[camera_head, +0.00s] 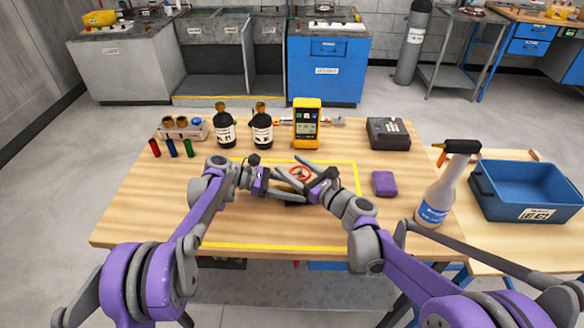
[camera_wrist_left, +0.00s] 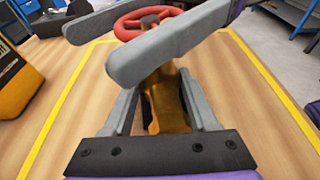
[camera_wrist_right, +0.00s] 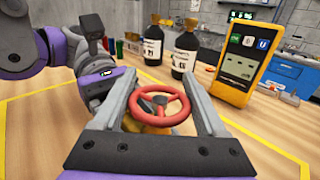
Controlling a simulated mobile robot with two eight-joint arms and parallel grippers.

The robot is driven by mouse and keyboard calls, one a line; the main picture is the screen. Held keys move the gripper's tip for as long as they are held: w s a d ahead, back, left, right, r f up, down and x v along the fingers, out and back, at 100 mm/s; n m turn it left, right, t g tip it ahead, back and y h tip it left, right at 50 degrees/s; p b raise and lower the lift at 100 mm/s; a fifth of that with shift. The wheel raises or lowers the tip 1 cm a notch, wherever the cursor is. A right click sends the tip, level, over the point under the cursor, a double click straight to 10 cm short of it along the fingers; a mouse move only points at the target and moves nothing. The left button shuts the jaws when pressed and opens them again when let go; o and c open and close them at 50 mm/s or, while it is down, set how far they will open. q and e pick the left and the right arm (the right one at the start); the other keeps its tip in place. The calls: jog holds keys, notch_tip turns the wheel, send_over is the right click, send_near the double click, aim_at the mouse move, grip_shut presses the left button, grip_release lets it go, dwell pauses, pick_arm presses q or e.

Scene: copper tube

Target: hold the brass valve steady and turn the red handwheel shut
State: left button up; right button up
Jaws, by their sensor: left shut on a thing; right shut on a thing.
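The red handwheel (camera_head: 300,173) sits on top of the brass valve, near the middle of the wooden table. In the left wrist view the brass valve body (camera_wrist_left: 166,100) stands between the fingers of my left gripper (camera_wrist_left: 163,100), which is shut on it. My right gripper (camera_wrist_right: 165,100) has its fingers on either side of the red handwheel (camera_wrist_right: 160,106) and is shut on it. In the left wrist view the right gripper's grey fingers cross above the valve and hide part of the wheel. The valve's base is mostly hidden in the head view.
Two dark bottles (camera_head: 262,130), a yellow meter (camera_head: 307,124) and coloured small cylinders (camera_head: 172,148) stand behind. A purple block (camera_head: 384,184), spray bottle (camera_head: 436,195) and blue bin (camera_head: 525,200) are to the right. Yellow tape (camera_head: 270,247) frames a mostly clear work area.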

jog(key=shift+w+d+r+m+t+h, duration=0.1)
jog(key=shift+w+d+m+t+h, duration=0.1)
jog(key=shift+m+t+h, duration=0.95)
jog(key=shift+w+d+r+m+t+h, duration=0.15)
jog(key=shift+m+t+h, duration=0.6)
jog(key=shift+h, duration=0.7)
jog(key=shift+f, duration=0.1)
jog(key=shift+s+d+f+m+h, duration=0.1)
jog(key=shift+s+f+m+h, duration=0.1)
jog(key=shift+m+h, duration=0.3)
jog(key=o, duration=1.3)
jog(key=shift+w, duration=0.1)
jog(key=v, duration=1.2)
